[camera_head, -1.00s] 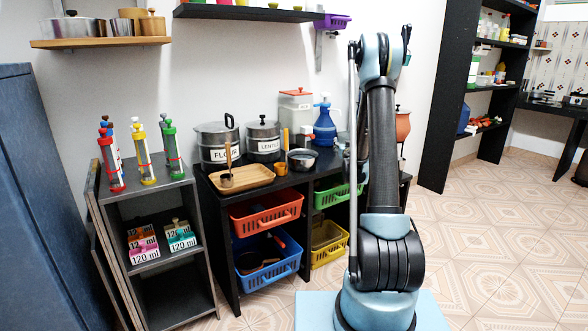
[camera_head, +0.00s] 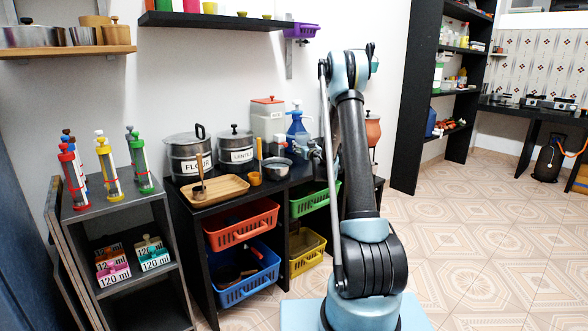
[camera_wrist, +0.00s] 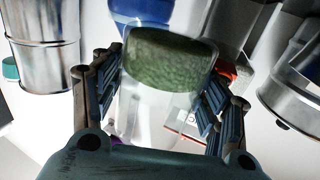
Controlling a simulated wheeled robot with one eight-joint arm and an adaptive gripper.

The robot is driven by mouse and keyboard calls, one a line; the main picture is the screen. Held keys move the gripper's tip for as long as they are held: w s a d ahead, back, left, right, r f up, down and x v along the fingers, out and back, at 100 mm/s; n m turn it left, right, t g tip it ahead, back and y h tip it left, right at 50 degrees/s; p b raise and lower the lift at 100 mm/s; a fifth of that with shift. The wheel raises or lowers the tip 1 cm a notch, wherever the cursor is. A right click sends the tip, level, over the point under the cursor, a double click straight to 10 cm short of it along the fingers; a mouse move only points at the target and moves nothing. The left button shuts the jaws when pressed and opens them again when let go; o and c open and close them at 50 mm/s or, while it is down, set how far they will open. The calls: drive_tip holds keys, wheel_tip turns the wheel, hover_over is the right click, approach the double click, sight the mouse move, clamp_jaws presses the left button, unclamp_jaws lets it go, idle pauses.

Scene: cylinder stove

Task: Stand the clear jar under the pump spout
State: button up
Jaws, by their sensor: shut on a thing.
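In the wrist view, my gripper (camera_wrist: 163,85) is shut on a clear jar (camera_wrist: 140,112), with a finger on each side. A dark green mass (camera_wrist: 168,58) shows through or at the far end of the jar; I cannot tell whether it is contents or a lid. In the head view, my gripper (camera_head: 314,150) is beside the blue pump jug (camera_head: 296,122), above the right part of the black counter; the jar is not clear there. The jug also shows as blue at the top of the wrist view (camera_wrist: 145,8). The spout's position relative to the jar is unclear.
A metal bowl (camera_head: 276,167), a wooden tray (camera_head: 214,189), flour (camera_head: 188,155) and lentil (camera_head: 236,146) canisters and a red-lidded container (camera_head: 268,117) crowd the counter. A terracotta pot (camera_head: 372,130) stands to the right. A black shelf (camera_head: 216,21) hangs above.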

drive_tip(key=shift+f, duration=3.7)
drive_tip(key=o, duration=1.1)
drive_tip(key=shift+o, duration=0.2)
